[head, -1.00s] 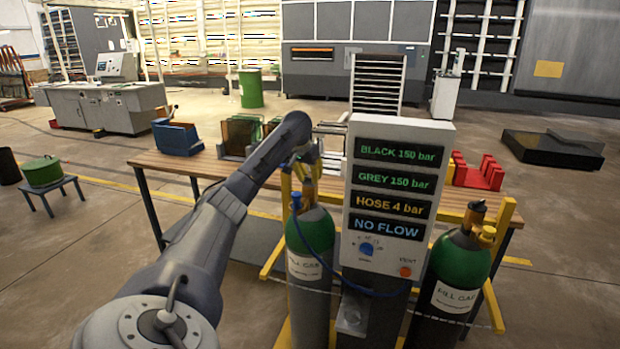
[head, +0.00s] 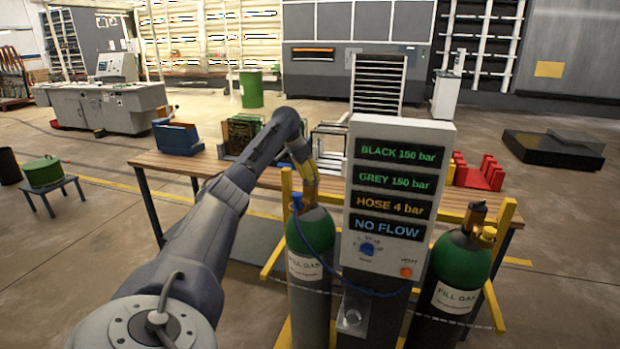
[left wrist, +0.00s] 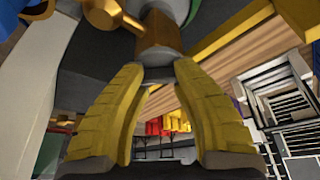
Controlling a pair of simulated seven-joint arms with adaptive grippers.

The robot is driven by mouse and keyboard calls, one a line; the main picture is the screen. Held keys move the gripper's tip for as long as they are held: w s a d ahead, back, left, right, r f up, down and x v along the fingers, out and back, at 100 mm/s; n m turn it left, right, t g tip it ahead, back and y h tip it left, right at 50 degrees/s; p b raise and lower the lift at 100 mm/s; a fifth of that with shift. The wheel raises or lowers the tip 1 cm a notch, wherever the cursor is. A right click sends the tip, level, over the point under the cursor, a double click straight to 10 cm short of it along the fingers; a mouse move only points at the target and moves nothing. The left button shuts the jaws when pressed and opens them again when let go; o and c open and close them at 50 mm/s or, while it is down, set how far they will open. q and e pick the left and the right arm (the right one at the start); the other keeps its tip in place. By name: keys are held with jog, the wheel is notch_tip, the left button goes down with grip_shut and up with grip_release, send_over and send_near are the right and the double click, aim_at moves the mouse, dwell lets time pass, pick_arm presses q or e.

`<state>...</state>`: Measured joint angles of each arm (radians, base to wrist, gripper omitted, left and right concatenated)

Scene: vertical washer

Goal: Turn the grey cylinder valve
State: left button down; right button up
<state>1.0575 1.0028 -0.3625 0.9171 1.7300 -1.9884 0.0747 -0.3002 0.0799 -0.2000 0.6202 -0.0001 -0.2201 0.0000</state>
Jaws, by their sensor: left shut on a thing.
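The grey cylinder (head: 308,300) stands upright left of the panel, with a green shoulder and a blue hose fitting. My left gripper (head: 309,183) is at its top, on the valve, whose knob is mostly hidden in the head view. In the left wrist view, the yellow fingers (left wrist: 158,72) are shut on a grey round knob (left wrist: 158,56) below the brass valve body (left wrist: 158,32). The black cylinder (head: 434,326), also green on top, stands right of the panel with its brass valve (head: 476,217) free. My right gripper is out of view.
The panel (head: 398,180) reads BLACK 150 bar, GREY 150 bar, HOSE 4 bar and NO FLOW. A blue hose (head: 325,262) and yellow frame (head: 275,263) are near. A wooden table (head: 205,163) stands behind.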

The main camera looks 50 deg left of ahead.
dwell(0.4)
pick_arm(q)
jog(key=c, duration=0.5)
grip_release()
jog(key=shift+f, duration=0.1)
jog(key=shift+r, duration=0.25)
jog(key=v, duration=1.1)
jog(key=shift+s+r, duration=0.25)
jog(key=shift+a, duration=0.1)
